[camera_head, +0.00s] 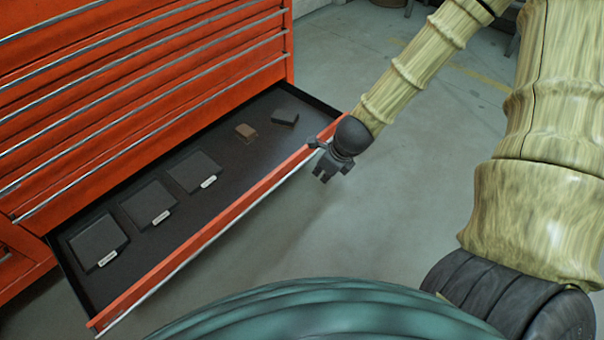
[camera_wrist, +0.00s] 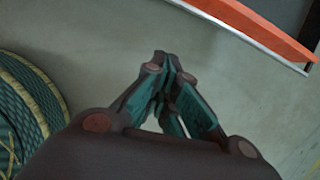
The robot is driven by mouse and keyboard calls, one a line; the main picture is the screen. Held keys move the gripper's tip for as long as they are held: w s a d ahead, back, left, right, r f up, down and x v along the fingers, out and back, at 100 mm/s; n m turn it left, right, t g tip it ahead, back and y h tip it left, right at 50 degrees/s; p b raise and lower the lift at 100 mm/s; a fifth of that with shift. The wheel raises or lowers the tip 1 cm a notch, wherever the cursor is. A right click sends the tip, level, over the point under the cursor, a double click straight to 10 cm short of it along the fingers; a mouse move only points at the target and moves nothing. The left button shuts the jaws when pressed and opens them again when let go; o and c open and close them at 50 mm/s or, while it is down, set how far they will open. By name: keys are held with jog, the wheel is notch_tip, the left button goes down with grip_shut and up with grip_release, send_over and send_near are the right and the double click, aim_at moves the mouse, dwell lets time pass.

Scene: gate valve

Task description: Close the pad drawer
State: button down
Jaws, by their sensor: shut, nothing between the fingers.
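The pad drawer (camera_head: 225,218) is a low orange-fronted drawer pulled out from the tool chest, with a dark liner and a metal strip along its front edge. Its front also shows at the top right in the wrist view (camera_wrist: 262,30). In it lie several dark labelled pads (camera_head: 148,204), a brown block (camera_head: 246,131) and a small dark block (camera_head: 285,117). My gripper (camera_head: 322,176) is at the outer side of the drawer front, near its far end. Its fingers are together and empty in the wrist view (camera_wrist: 165,62). I cannot tell whether it touches the front.
The orange tool chest (camera_head: 150,85) has several shut drawers with metal strip handles above the open one. Bare grey concrete floor (camera_head: 385,215) lies in front of the drawer. My own body fills the bottom of the head view.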

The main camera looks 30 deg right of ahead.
jog(key=w+a+f+m+b, duration=0.1)
jog(key=w+a+f+b, duration=0.1)
jog(key=w+f+b, duration=0.5)
jog(key=shift+w+a+f, duration=0.25)
jog(key=shift+w+f, duration=0.15)
jog(key=shift+f, duration=0.3)
dwell(0.5)
